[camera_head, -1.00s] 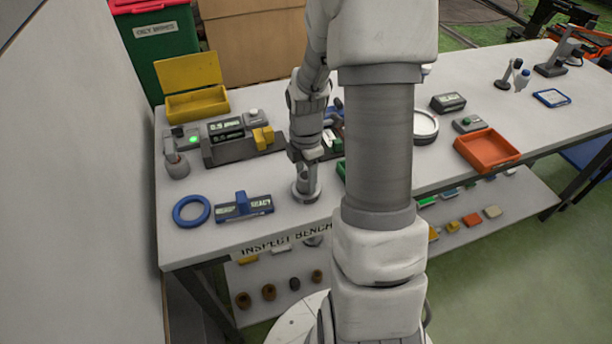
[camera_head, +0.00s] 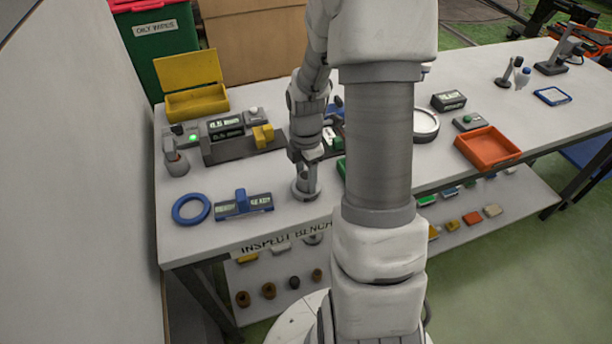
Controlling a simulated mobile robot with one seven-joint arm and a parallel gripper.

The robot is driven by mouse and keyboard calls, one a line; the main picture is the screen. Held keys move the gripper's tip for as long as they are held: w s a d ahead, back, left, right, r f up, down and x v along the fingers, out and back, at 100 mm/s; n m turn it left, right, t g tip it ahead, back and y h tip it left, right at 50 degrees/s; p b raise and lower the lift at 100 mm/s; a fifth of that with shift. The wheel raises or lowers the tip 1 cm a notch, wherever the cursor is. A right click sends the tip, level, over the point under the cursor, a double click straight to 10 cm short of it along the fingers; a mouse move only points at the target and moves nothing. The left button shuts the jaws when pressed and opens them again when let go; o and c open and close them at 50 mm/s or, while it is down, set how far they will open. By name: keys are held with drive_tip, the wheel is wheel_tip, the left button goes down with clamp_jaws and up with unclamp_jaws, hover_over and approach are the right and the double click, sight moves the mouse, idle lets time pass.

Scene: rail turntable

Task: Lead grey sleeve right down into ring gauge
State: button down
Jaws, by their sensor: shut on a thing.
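My gripper (camera_head: 304,160) points straight down over the front part of the bench, left of my column. It is shut on the grey sleeve (camera_head: 306,176), a small upright cylinder just under the fingers. The sleeve stands over a round grey ring gauge (camera_head: 296,192) on the bench top, and its lower end meets or enters the ring's middle. How deep the sleeve sits, and any gap around it, is too small to tell. The fingers themselves are small and partly hidden by the wrist.
A blue ring (camera_head: 177,213) and a blue-handled block (camera_head: 243,204) lie left of the gauge. A grey display device (camera_head: 225,140) with yellow jaws stands behind. A yellow open box (camera_head: 197,104) is at back left, an orange tray (camera_head: 487,147) at right. My column hides the bench's middle.

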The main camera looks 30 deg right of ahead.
idle(0.4)
drive_tip(key=shift+c, duration=1)
unclamp_jaws()
wheel_tip(320, 180, up, 18)
drive_tip(key=f+p, duration=0.1)
drive_tip(key=p, duration=0.1)
drive_tip(key=s+a+r+m+t, duration=0.5)
drive_tip(key=s+a+r+m, duration=0.5)
drive_tip(key=s+a+m, duration=0.4)
drive_tip(key=m, duration=0.4)
drive_tip(key=shift+s+t, duration=0.3)
